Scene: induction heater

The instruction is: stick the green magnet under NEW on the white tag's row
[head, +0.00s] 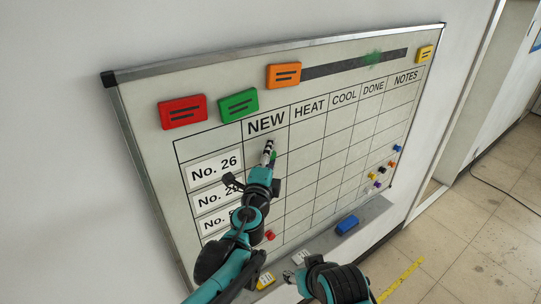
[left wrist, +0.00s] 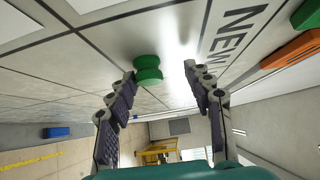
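The green magnet (left wrist: 148,69) is stuck on the whiteboard, and a sliver of it shows in the head view (head: 274,154) beside my left fingertips. It appears to be in the NEW column (head: 266,122), near the No. 26 row. My left gripper (head: 267,150) is at the board; in the left wrist view its fingers (left wrist: 160,75) are spread, with the magnet between them, nearer the left finger.
Several small magnets sit at the lower right; a red one (head: 270,236) is lower left. A blue eraser (head: 347,224) lies on the tray (head: 372,212).

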